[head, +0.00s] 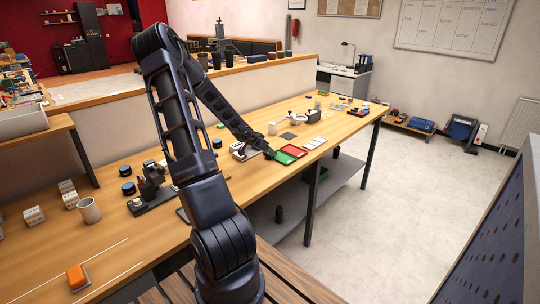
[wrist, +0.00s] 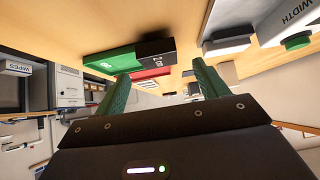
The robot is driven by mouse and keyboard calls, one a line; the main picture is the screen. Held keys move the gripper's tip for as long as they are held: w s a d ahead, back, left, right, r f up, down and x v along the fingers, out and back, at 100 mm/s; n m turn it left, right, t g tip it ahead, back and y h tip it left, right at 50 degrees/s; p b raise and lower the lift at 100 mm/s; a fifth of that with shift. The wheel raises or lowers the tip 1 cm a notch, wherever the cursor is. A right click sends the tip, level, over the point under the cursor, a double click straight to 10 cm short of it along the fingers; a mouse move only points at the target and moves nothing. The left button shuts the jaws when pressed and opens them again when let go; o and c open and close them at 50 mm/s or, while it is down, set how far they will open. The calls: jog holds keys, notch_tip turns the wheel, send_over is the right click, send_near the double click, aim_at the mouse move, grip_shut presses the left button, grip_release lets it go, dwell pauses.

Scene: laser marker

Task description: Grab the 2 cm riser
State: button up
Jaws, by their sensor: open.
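In the wrist view, a dark block (wrist: 156,50) bears white marks that look like "20", which fits the 2 cm riser. It adjoins the end of a green piece (wrist: 108,62); I cannot tell whether they are one body. My gripper (wrist: 160,70) is open, its two green fingers apart with nothing held between them. The dark block shows beyond the gap between the fingertips, apart from them. In the head view, my gripper (head: 269,153) is low over the bench beside the green tray (head: 285,158); the dark block cannot be made out there.
In the wrist view, a grey device marked "WIDTH" (wrist: 285,22) is at the upper right. The wooden bench (head: 110,235) has bare room at the near left.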

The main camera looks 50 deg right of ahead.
jog(key=shift+x, duration=1.95)
jog(key=c, duration=1.1)
jog(key=shift+c, duration=0.2)
